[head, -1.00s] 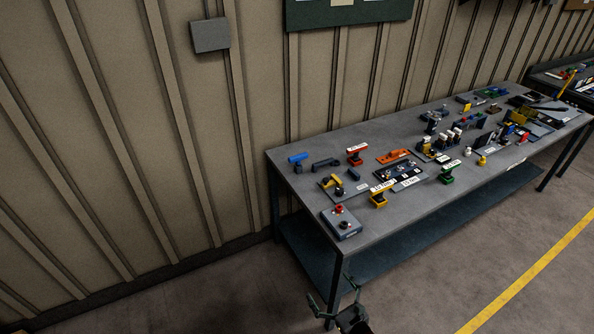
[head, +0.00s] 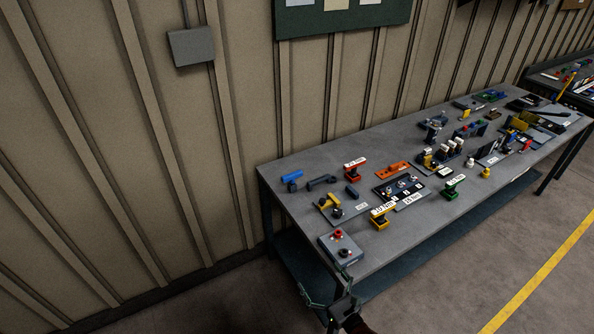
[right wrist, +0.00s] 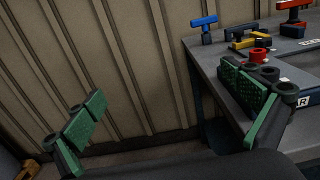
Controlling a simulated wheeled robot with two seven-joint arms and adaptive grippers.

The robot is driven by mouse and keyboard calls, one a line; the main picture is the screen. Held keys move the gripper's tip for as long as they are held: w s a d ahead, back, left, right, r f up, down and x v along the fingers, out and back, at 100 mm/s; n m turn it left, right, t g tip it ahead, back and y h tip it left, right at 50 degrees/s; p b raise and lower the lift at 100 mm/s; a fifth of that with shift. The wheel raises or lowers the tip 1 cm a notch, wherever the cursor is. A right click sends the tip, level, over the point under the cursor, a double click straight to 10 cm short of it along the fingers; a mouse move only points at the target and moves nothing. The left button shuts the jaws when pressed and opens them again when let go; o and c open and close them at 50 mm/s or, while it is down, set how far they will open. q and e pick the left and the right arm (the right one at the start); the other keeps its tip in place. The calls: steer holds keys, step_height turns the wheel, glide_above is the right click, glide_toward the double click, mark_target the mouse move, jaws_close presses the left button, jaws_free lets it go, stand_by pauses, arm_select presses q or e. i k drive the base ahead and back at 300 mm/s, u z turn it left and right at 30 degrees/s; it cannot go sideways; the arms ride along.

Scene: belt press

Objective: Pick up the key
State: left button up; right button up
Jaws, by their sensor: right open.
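I cannot make out which small item is the key. A grey control box (head: 352,258) with a red button (head: 338,233) and a small dark part sits at the table's near left corner. In the right wrist view the red button (right wrist: 260,54) shows behind a finger that hides most of the box. My right gripper (head: 327,286) is open and empty, just off the table's near left corner; its green-padded fingers are spread wide in the right wrist view (right wrist: 168,108). My left gripper is not in view.
The grey table (head: 290,228) carries a blue-handled tool (head: 291,177), a red stand (head: 352,172), a yellow stand (head: 380,222), a green stand (head: 452,189) and several other items. A ribbed wall (head: 90,130) stands behind. The floor in front is clear.

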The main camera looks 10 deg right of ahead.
mark_target(291, 177)
steer(key=u, duration=0.05)
steer(key=i, duration=1.55)
